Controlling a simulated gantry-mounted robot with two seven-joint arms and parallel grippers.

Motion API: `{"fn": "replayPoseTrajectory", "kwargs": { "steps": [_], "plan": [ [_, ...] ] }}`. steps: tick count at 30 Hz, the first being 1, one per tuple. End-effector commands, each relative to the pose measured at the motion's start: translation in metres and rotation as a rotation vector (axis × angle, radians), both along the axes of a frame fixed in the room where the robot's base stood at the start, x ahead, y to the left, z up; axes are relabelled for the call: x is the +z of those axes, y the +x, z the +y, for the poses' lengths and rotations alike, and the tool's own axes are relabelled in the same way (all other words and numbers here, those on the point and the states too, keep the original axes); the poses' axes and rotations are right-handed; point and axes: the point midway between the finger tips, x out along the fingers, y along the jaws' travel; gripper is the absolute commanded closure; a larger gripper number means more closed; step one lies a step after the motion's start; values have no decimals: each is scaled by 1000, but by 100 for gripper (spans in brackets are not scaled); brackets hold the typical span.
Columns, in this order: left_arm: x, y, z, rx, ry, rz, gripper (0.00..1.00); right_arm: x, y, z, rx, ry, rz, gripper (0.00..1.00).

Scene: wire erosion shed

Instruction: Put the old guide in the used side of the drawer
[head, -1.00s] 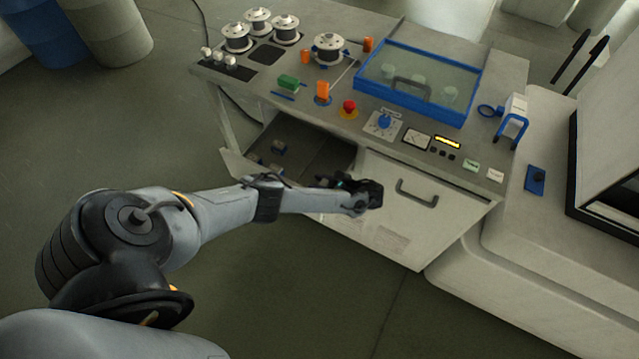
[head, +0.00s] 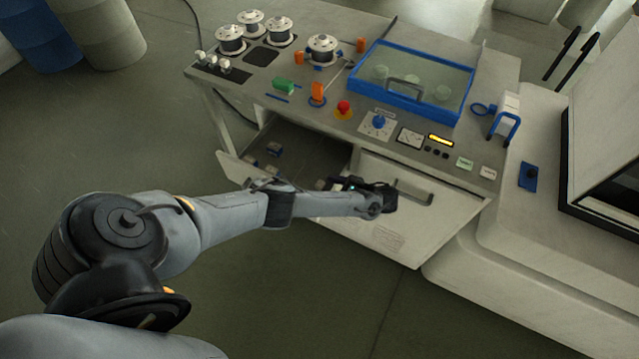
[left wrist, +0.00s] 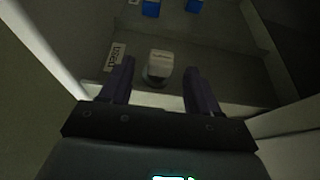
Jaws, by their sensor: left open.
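The drawer (head: 330,154) is open under the left part of the bench. In the left wrist view a white label reading "USED" (left wrist: 115,57) marks a drawer compartment. A small block with a pale top and dark lower part, apparently the old guide (left wrist: 160,62), sits in that compartment beside the label. My left gripper (left wrist: 158,74) is open, its dark fingers on either side of the block with gaps showing. In the head view my left gripper (head: 380,197) is at the drawer's right end. My right gripper is out of view.
Blue pieces (left wrist: 151,8) lie in the drawer's far compartment, beyond a divider. On the bench are wire spools (head: 278,32), a red button (head: 343,107) and a blue-framed lidded box (head: 400,98).

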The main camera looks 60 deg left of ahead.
Motion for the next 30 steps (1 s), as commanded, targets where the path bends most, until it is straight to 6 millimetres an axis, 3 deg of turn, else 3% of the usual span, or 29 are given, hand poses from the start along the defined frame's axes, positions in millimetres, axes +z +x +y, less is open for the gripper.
{"fn": "replayPoseTrajectory", "kwargs": {
  "steps": [4,11,30],
  "plan": [
    [13,14,-22,0,-2,0,38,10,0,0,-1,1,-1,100],
    [21,27,-43,0,-1,0,38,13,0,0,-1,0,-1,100],
    [24,30,-48,0,0,0,38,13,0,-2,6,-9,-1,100]
  ]
}}
